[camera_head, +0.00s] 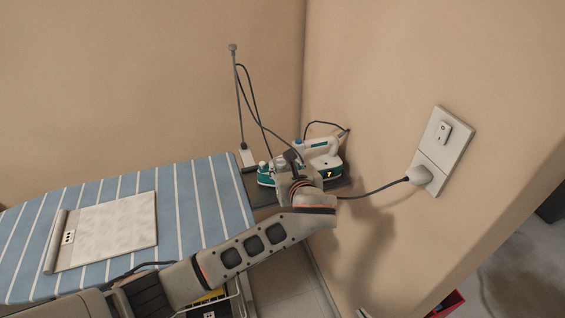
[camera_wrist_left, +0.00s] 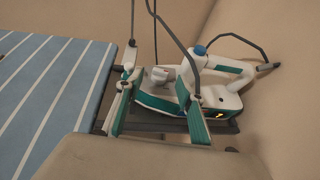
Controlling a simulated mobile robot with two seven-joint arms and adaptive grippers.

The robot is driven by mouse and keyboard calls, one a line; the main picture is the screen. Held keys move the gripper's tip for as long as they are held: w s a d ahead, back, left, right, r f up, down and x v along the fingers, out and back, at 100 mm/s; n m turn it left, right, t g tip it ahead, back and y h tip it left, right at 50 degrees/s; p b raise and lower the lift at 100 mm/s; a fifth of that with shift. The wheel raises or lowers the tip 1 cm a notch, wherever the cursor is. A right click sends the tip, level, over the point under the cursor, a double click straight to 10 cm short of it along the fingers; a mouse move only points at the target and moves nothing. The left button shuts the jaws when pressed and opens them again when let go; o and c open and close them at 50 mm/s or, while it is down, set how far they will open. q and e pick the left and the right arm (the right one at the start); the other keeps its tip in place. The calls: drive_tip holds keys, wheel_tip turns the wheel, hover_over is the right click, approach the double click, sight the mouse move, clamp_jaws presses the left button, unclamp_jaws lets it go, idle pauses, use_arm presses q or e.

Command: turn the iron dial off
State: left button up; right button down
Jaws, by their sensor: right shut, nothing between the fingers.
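A white and teal iron (camera_head: 325,160) stands on a dark rest at the right end of the ironing board. It also shows in the left wrist view (camera_wrist_left: 232,100), where an orange digit, seemingly a 7, glows on its display (camera_wrist_left: 217,114). A blue cap (camera_wrist_left: 200,50) tops its body. A white knob-like part (camera_wrist_left: 160,75), which may be the dial, shows between the fingers of my left gripper (camera_wrist_left: 157,62). The fingers are apart and reach over the iron. I cannot tell whether they touch it. My left wrist hides part of the iron in the head view. My right gripper is out of view.
The blue striped ironing board (camera_head: 190,200) carries a pale flat panel (camera_head: 110,230). A thin cable post (camera_head: 238,95) stands behind the iron. A plug sits in the wall outlet (camera_head: 440,150), its cord running toward the iron. Walls close in behind and right.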

use_arm(q)
drive_tip(key=shift+v, duration=1.7)
drive_tip(key=shift+a, duration=0.1)
drive_tip(key=shift+c, duration=0.3)
